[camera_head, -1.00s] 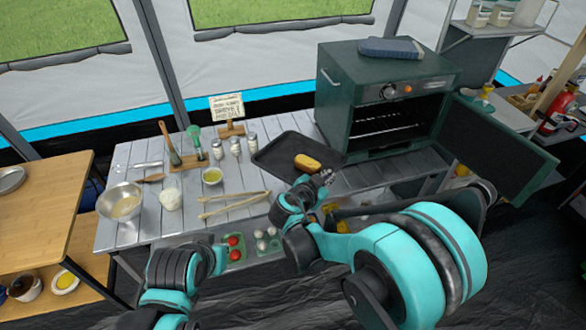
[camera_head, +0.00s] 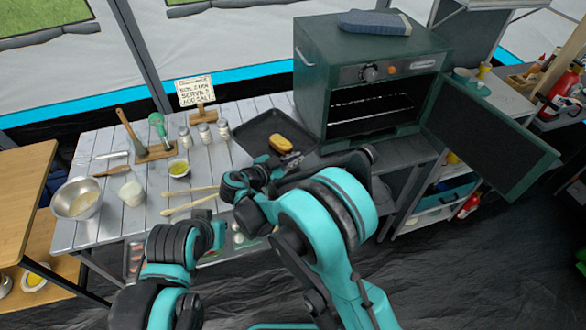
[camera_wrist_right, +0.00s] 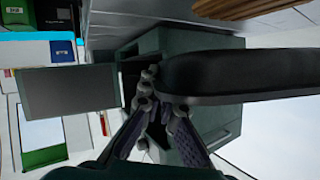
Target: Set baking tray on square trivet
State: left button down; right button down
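The dark baking tray (camera_head: 247,131) lies on the grey slatted table, left of the oven, with a yellow-brown loaf (camera_head: 281,144) on it. My right gripper (camera_head: 290,158) is at the tray's near right side, by the loaf. In the right wrist view the fingers (camera_wrist_right: 160,104) look apart, and a dark rounded edge, seemingly the tray (camera_wrist_right: 240,75), is close by their tips. I cannot tell whether its rim lies between them. My left gripper (camera_head: 216,234) is low at the table's front edge; its fingers are unclear. I cannot make out the square trivet.
The green oven (camera_head: 372,82) stands open, its door (camera_head: 490,140) swung out right. Wooden tongs (camera_head: 190,203), a small bowl (camera_head: 179,168), shakers (camera_head: 204,133), a jar (camera_head: 131,190) and a metal bowl (camera_head: 77,198) stand on the table. A wooden table (camera_head: 22,200) is at left.

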notch_tip(320, 180, down, 3)
jog(key=shift+w+d+r+b, duration=0.1)
jog(key=shift+w+r+b, duration=0.1)
jog(key=shift+b, duration=0.1)
jog(key=shift+s+f+b, duration=0.1)
jog(key=shift+f+b, duration=0.55)
jog(key=shift+f, duration=0.9)
jog(key=shift+f, duration=0.15)
jog(key=c, duration=1.7)
grip_release()
